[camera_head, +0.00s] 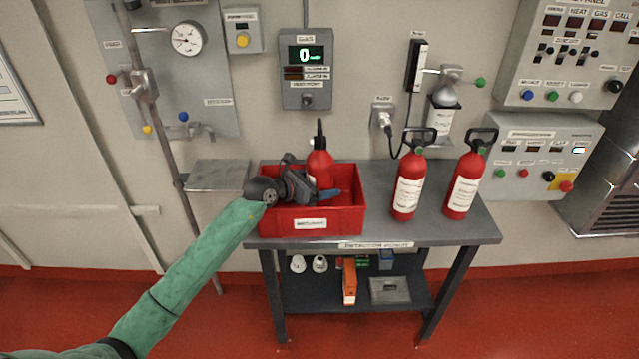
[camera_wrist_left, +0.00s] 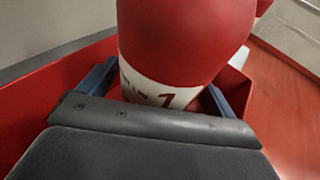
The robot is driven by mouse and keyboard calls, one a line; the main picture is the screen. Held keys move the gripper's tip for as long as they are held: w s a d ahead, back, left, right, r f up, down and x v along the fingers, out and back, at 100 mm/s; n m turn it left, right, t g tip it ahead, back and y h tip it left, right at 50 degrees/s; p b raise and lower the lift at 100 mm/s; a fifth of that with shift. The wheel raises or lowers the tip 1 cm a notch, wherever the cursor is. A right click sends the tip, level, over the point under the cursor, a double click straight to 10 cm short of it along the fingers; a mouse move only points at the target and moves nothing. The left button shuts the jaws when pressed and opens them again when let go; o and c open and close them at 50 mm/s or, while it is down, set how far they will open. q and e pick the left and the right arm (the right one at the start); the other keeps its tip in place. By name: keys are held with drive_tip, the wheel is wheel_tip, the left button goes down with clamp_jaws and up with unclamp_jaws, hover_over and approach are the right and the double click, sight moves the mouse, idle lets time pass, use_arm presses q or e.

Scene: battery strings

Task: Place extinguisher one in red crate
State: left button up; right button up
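Extinguisher one (camera_head: 320,166) is a red bottle with a black nozzle. It stands upright inside the red crate (camera_head: 338,222), at the crate's back middle, and its lower part is hidden. In the left wrist view extinguisher one (camera_wrist_left: 185,45) fills the middle, its white band showing a "1". My left gripper (camera_head: 318,182) reaches over the crate's left part. Its blue fingers are spread, one on each side of the bottle, in the left wrist view (camera_wrist_left: 160,92); they look open, with little space beside the bottle. My right gripper is not in view.
The crate sits on the left of a grey metal table (camera_head: 385,222). Two more red extinguishers, one (camera_head: 408,185) and another (camera_head: 464,185), stand at its right. A small wall shelf (camera_head: 217,174) is left of the table. Wall panels and a gas meter (camera_head: 306,68) are behind.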

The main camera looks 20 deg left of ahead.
use_arm(q)
drive_tip(key=shift+w, duration=0.1)
drive_tip(key=shift+a, duration=0.1)
drive_tip(key=shift+s+a+r, duration=0.1)
drive_tip(key=shift+s+a, duration=0.1)
drive_tip(key=shift+s, duration=0.15)
drive_tip(key=b+v, duration=0.4)
drive_tip(key=v, duration=0.7)
drive_tip(key=shift+r, duration=0.2)
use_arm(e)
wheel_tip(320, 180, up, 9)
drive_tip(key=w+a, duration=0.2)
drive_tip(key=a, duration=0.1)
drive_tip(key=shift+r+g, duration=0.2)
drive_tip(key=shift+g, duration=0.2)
use_arm(q)
drive_tip(key=shift+s, duration=0.1)
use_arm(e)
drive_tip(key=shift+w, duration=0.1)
